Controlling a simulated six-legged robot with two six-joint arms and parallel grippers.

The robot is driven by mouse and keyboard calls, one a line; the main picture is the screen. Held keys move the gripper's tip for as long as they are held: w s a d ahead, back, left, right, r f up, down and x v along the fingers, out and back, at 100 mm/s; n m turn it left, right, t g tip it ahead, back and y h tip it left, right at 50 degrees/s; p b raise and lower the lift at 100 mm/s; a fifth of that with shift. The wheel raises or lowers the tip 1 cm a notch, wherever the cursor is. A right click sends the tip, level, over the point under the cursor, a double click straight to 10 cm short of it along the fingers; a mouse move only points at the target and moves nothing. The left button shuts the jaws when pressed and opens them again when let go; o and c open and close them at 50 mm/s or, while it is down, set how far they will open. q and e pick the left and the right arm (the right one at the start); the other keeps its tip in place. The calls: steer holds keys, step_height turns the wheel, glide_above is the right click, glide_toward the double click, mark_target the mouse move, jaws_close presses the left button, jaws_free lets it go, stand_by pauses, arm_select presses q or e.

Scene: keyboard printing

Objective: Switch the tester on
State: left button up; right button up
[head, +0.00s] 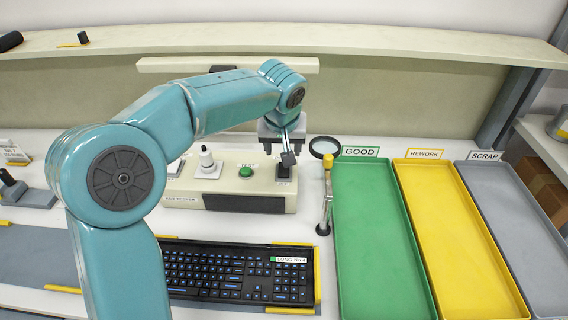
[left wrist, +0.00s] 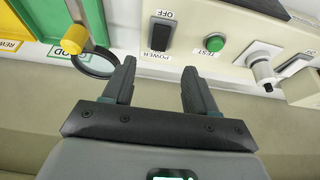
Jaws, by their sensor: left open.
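The tester (head: 235,200) is a cream box at the back of the bench, left of the green tray. Its black power switch (left wrist: 161,33) sits at the right end, with OFF and POWER labels showing in the left wrist view. A green TEST button (head: 246,171) is beside it; it also shows in the left wrist view (left wrist: 215,43). My left gripper (head: 289,158) is open and empty over the tester's right end. In the left wrist view its two fingers (left wrist: 159,72) point toward the switch, apart from it. The switch is partly hidden by the gripper in the head view.
A magnifier (head: 324,148) on a stand is close to the tester's right side. Green GOOD (head: 383,240), yellow REWORK (head: 460,240) and grey SCRAP (head: 520,235) trays lie to the right. A black keyboard (head: 238,275) lies in front of the tester.

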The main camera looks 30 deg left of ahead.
mark_target(284, 169)
arm_select(q)
steer(key=x, duration=1)
steer(key=shift+f+p, duration=0.3)
steer(key=shift+p, duration=0.05)
